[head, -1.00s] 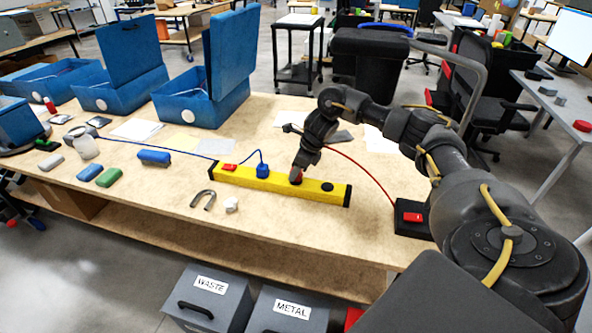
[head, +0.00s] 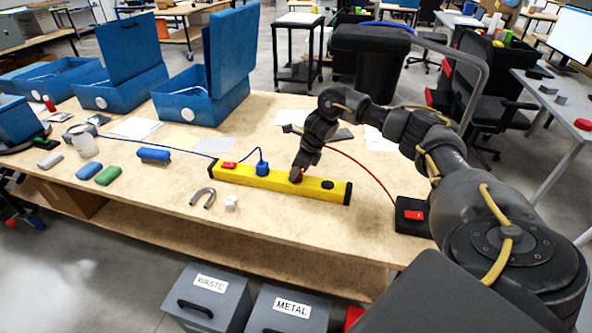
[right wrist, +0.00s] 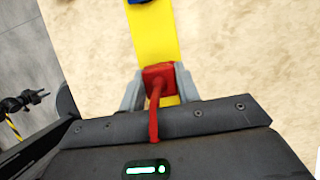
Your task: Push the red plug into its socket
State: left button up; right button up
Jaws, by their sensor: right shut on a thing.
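The yellow socket strip (head: 315,187) lies on the wooden table. My right gripper (head: 297,176) is over its middle, pointing down. In the right wrist view the gripper (right wrist: 160,88) is shut on the red plug (right wrist: 159,76), one finger on each side. The plug is at the yellow strip (right wrist: 152,38); I cannot tell how deep it sits in its socket. A red cable (head: 372,173) runs from near the gripper to a black box with a red switch (head: 411,217). A blue plug (head: 262,168) stands in the strip to the left. My left gripper is not in view.
A red switch (head: 229,165) is at the strip's left end and an empty dark socket (head: 327,185) near its right end. A grey horseshoe magnet (head: 203,197) and a small white piece (head: 231,202) lie in front. Blue boxes (head: 205,104) stand at the back left.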

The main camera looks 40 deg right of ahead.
jog(key=o, duration=1)
jog(key=b+v, duration=0.1)
jog(key=v, duration=0.5)
jog(key=shift+r, duration=0.1)
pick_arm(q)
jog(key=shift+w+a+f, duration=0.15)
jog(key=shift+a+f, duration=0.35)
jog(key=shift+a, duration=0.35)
pick_arm(e)
jog(key=shift+s+d+r, duration=0.15)
jog(key=shift+s+r, duration=0.05)
jog(key=shift+r, duration=0.35)
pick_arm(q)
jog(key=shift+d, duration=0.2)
